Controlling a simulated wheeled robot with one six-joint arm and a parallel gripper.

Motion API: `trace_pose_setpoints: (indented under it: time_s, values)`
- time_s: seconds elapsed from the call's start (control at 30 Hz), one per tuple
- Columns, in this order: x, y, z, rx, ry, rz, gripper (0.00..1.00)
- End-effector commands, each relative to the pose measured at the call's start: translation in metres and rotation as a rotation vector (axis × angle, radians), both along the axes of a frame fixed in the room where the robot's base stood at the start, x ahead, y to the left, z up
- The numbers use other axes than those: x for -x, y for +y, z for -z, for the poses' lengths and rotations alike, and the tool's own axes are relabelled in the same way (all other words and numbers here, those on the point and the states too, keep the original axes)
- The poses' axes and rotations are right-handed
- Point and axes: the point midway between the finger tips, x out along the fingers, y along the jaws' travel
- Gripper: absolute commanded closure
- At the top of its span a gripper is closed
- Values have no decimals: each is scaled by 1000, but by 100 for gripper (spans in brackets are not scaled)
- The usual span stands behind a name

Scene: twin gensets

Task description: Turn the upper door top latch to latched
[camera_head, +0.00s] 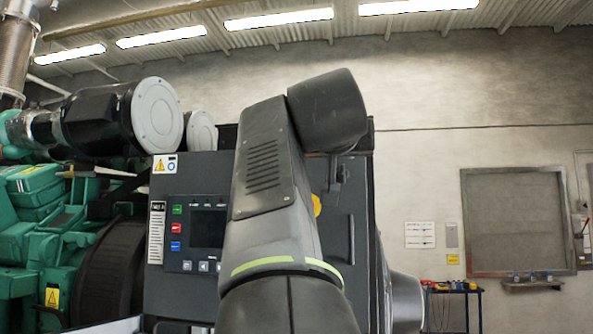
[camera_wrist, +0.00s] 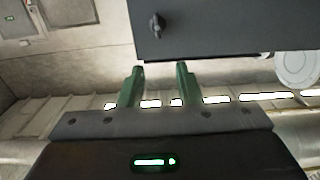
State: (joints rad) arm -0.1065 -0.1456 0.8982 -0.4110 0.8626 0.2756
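The upper door top latch (camera_wrist: 157,25) is a small dark turn handle on the dark grey door (camera_wrist: 215,28). In the wrist view, which is upside down, its lever stands roughly upright. In the head view a small dark fitting that looks like this latch (camera_head: 337,178) shows near the cabinet's upper right, just below my wrist. My gripper (camera_wrist: 158,70) is open, with two green fingers apart and nothing between them. The latch appears beyond the fingertips, apart from them. My gripper is hidden in the head view.
My arm covers the middle of the cabinet, beside its control panel (camera_head: 206,228). A vertical door handle (camera_head: 351,238) is at right. The green genset (camera_head: 35,230) with a round black filter housing (camera_head: 105,118) stands left. A small cart (camera_head: 452,288) stands by the wall.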

Motion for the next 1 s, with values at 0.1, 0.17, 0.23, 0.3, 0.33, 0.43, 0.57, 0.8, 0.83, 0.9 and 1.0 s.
trace_pose_setpoints:
  time_s: [0.1,0.17,0.23,0.3,0.33,0.43,0.57,0.8,0.83,0.9,1.0]
  values:
    - [-9,-2,-3,-2,-2,2,69]
    - [-18,-4,-3,-2,-1,2,69]
    - [-31,-7,-3,-2,0,3,69]
    - [-46,-10,-3,-2,1,3,69]
    - [-52,-11,-3,-1,2,3,69]
    - [-74,-16,-3,-1,2,2,69]
    - [-99,-21,-3,-1,0,2,69]
    - [-128,-27,-2,-1,-1,1,69]
    - [-130,-27,-2,-1,-1,1,69]
    - [-132,-28,-1,-1,-1,1,69]
    - [-134,-28,-1,-1,-1,1,69]
